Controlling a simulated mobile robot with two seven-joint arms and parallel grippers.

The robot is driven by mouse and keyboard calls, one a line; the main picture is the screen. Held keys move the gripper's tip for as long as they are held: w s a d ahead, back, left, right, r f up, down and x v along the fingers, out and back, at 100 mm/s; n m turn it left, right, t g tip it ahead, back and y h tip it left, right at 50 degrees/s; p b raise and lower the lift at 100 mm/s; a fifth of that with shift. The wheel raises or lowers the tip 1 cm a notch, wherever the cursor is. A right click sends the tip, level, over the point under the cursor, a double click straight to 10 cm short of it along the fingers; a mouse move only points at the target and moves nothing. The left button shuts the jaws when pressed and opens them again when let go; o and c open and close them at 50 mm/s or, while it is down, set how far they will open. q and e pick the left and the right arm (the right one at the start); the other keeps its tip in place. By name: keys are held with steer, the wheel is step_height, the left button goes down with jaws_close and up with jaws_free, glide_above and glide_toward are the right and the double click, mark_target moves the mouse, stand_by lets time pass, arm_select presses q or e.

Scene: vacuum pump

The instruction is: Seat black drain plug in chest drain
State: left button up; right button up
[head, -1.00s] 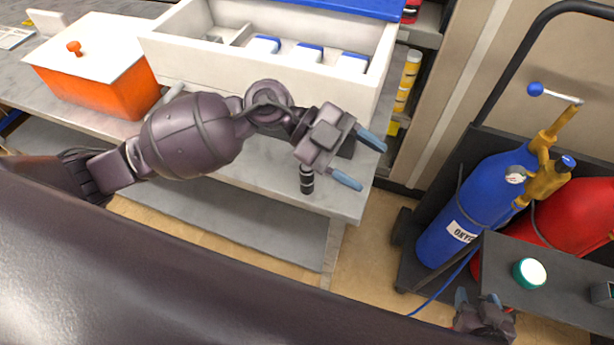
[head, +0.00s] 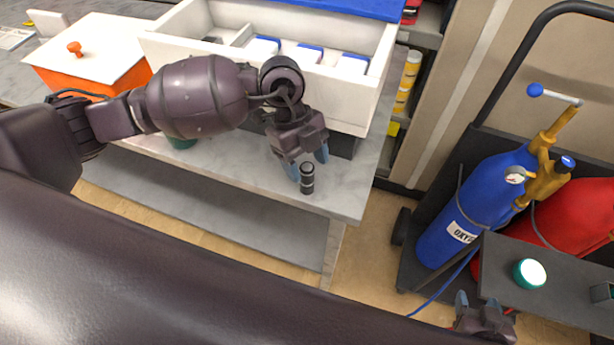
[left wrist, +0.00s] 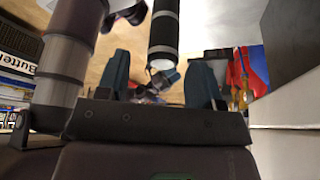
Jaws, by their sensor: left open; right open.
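A small black cylinder with light bands (head: 307,180) stands upright near the front right corner of the grey bench. I cannot tell whether it is the drain plug. My left gripper (head: 307,163) is open and points down just behind it. In the left wrist view a black cylinder with pale bands (left wrist: 163,35) shows beyond the open fingers (left wrist: 160,85), apart from them. An open white chest (head: 345,95) with a blue edge stands behind; no drain hole is visible on it. My right gripper (head: 477,299) is open and empty at the lower right.
An orange box with a white lid (head: 95,50) stands at the back left. A green round item (head: 181,143) is partly hidden under my left arm. At right, a cart holds a blue cylinder (head: 480,205) and a red one (head: 575,200). The bench's front right corner is mostly clear.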

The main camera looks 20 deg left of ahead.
mark_target(307, 180)
arm_select(q)
steer(key=x, duration=0.4)
steer(key=shift+w+a+f, duration=0.15)
steer(key=shift+w+a, duration=0.05)
steer(key=shift+a, duration=0.05)
steer(key=c, duration=1)
